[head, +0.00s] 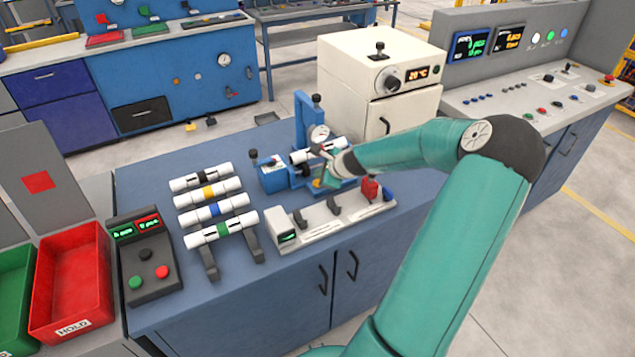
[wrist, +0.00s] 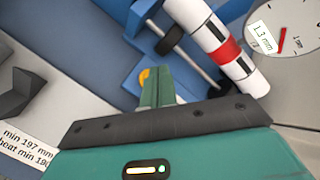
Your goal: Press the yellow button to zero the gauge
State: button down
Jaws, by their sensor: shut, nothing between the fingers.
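The yellow button (wrist: 144,76) shows in the wrist view just beyond my fingertips, partly hidden by them. In the head view a small patch of yellow (head: 317,183) shows at the foot of the blue gauge stand (head: 301,115). My gripper (wrist: 158,76) is shut and empty, its fingers over or beside the button; I cannot tell whether they touch it. It also shows in the head view (head: 328,178). The round gauge (wrist: 288,32) has a label reading 1.3 mm and a red needle; it also shows in the head view (head: 318,133).
A white pipe with a red band (wrist: 229,50) lies in the fixture close beside my fingers. A rack holds several banded pipes (head: 220,230) to the left. A white measuring rail (head: 335,220) lies in front, and a cream oven (head: 375,70) stands behind.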

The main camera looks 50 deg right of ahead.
jog(key=shift+f, duration=0.15)
dwell(0.6)
jog(key=shift+f, duration=0.3)
jog(key=shift+f, duration=0.45)
dwell(0.8)
jog(key=shift+r, duration=0.9)
jog(key=shift+r, duration=0.1)
jog(key=shift+r, duration=2.4)
